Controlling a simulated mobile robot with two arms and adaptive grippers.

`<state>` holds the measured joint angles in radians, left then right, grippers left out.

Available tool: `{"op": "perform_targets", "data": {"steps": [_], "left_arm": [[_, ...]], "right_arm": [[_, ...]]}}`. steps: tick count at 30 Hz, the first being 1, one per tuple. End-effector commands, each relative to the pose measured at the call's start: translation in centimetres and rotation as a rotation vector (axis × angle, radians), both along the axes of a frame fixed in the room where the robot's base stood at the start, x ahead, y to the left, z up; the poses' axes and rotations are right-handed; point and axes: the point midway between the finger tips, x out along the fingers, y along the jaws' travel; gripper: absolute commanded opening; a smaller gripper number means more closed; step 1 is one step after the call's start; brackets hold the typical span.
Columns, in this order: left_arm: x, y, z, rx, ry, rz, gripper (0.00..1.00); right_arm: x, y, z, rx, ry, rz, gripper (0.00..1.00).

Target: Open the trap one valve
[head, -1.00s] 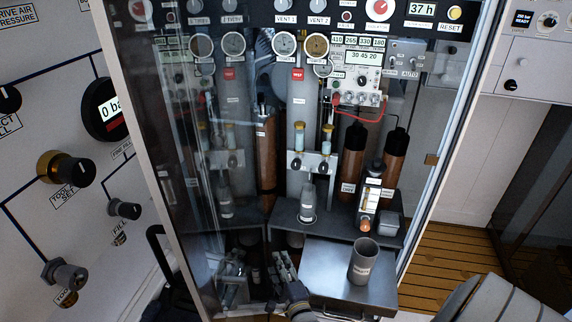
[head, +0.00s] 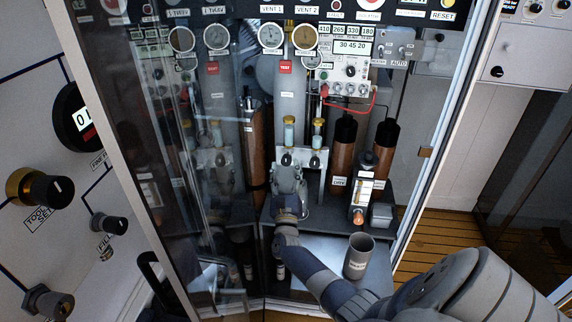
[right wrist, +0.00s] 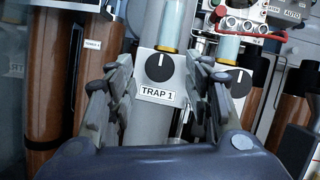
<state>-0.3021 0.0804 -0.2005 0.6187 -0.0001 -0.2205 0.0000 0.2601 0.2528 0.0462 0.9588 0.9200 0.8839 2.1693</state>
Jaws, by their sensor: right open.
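The trap one valve is a black round knob (right wrist: 160,67) on a pale plate above a "TRAP 1" label (right wrist: 158,94) in the right wrist view. Its white pointer line stands about upright. A glass tube with a yellow cap (head: 289,131) rises above it in the head view. My right gripper (right wrist: 160,82) is open and empty, its fingers to the left and right of the knob in the picture. I cannot tell whether they reach around it. In the head view my right gripper (head: 288,176) is just below the knob. My left gripper is not in view.
A second, similar knob (right wrist: 238,82) is close to the right finger. Brown cylinders (head: 343,155) stand to the right and another (head: 254,150) to the left. A grey cup (head: 358,256) stands on the metal shelf near my right arm. A glass door (head: 185,210) is at the left.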

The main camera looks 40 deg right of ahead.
Motion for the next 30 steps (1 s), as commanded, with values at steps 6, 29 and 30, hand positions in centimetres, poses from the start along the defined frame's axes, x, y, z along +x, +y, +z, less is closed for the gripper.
{"op": "perform_targets", "data": {"steps": [6,29,30], "left_arm": [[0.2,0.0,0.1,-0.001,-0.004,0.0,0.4],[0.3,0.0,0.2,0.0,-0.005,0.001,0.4],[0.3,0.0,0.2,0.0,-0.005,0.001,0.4]], "right_arm": [[1.5,-1.3,0.8,-0.001,0.001,0.001,0.47],[1.6,-1.4,0.8,-0.004,0.007,0.001,0.03],[1.6,-1.4,0.8,-0.008,0.011,0.002,0.03]]}}
